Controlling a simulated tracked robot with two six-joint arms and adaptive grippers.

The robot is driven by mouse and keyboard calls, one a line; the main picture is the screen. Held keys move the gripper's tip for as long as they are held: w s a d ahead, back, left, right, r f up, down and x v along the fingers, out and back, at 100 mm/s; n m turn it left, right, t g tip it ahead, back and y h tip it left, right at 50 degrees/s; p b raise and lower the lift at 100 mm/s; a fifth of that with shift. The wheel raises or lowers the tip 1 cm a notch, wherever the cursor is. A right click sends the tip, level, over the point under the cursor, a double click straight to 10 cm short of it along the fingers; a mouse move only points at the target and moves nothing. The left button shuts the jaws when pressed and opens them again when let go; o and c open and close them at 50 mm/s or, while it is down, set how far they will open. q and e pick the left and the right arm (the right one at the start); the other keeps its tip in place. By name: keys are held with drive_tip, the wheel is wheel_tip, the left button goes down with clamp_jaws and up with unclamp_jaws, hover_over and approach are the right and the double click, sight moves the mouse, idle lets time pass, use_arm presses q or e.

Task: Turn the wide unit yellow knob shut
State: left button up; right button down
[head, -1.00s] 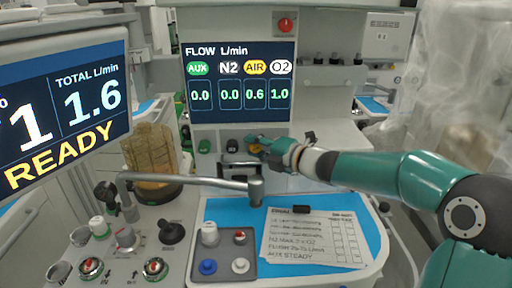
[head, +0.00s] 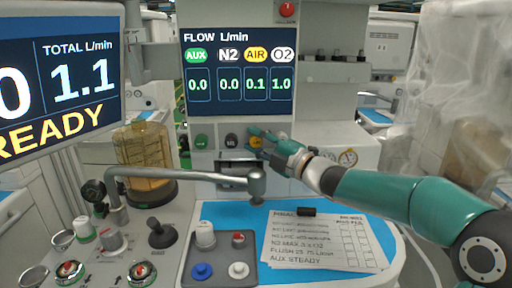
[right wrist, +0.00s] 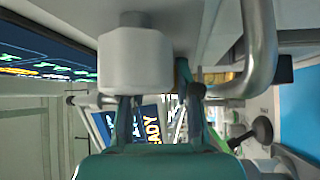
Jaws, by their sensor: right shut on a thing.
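The wide unit's flow panel (head: 239,80) reads AUX 0.0, N2 0.0, AIR 0.1 and O2 1.0. Below it is a row of knobs. The yellow knob (head: 256,142) sits under the AIR column and is partly covered by my right gripper (head: 262,137). That gripper reaches in from the right and is shut on the yellow knob. The green knob (head: 201,141) and the black knob (head: 231,141) stand uncovered to its left. In the right wrist view the gripper's fingers (right wrist: 160,112) show, but I cannot make out the yellow knob. My left gripper is not in view.
A jointed grey metal arm (head: 180,174) crosses in front of the panel, below the knobs. A second screen (head: 62,80) at left reads TOTAL 1.1 and READY. A paper checklist (head: 318,240) and a grey tray (head: 222,275) lie on the blue mat (head: 290,206).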

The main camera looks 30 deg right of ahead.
drive_tip(key=shift+f, duration=0.3)
drive_tip(key=c, duration=1.1)
unclamp_jaws()
drive_tip(key=shift+s+r, duration=0.1)
drive_tip(key=shift+s, duration=0.05)
drive_tip(key=v, duration=1.1)
drive_tip(key=shift+s, duration=0.4)
